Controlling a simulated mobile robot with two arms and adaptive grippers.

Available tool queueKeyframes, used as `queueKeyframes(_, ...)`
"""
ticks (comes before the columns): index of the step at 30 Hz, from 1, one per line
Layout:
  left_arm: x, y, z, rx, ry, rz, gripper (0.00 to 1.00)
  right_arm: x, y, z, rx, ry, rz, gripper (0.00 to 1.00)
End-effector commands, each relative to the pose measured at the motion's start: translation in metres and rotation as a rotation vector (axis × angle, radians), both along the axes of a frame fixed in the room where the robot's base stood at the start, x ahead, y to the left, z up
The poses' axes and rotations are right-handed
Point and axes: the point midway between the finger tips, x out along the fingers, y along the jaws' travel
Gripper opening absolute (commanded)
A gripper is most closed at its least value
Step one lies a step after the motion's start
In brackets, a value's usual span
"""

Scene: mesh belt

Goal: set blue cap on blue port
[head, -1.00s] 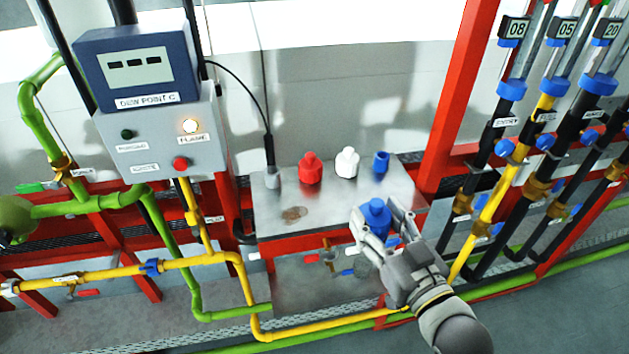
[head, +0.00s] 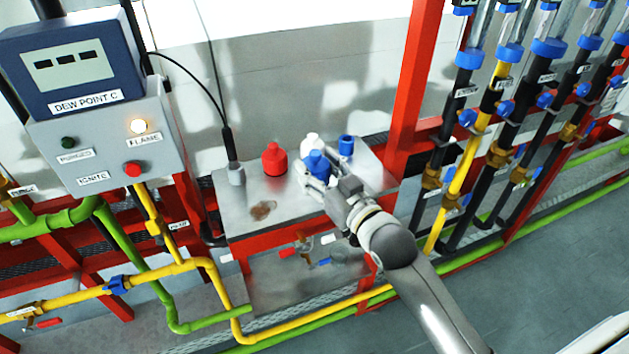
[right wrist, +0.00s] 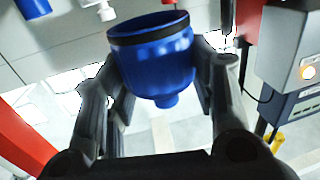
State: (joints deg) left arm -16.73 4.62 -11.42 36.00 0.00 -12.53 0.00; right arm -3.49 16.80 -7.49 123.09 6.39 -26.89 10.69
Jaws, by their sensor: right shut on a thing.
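My right gripper (head: 318,178) is shut on the blue cap (head: 316,163), above the metal bench top. In the right wrist view the blue cap (right wrist: 155,62) sits between both fingers, its wide dark-rimmed end toward the top of the picture and its narrow knob toward the bottom. The bare blue port (head: 346,145) stands on the bench just behind and to the right of the held cap, apart from it. The blue port (right wrist: 34,8) also shows at the top left of the right wrist view. My left gripper is not in view.
A white capped port (head: 310,143) is partly hidden behind the held cap, and a red one (head: 274,160) stands to its left. A black cable rises from a grey fitting (head: 236,174). A red post (head: 415,90) and pipes stand to the right.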

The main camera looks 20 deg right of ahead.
Motion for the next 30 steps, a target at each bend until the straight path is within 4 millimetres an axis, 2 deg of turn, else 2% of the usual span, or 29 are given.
queueKeyframes(3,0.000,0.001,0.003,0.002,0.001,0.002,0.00,0.015,-0.001,-0.017,-0.001,0.001,0.000,0.28)
queueKeyframes(6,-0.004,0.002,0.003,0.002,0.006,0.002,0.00,0.022,-0.002,-0.025,-0.001,-0.002,0.000,0.28)
queueKeyframes(14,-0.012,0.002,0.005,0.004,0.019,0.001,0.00,0.033,-0.003,-0.041,0.000,0.001,-0.001,0.28)
queueKeyframes(21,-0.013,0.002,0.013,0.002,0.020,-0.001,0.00,0.032,-0.003,-0.067,0.000,-0.001,0.000,0.28)
queueKeyframes(30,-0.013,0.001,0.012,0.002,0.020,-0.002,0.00,0.032,-0.003,-0.070,0.001,-0.003,0.000,0.28)
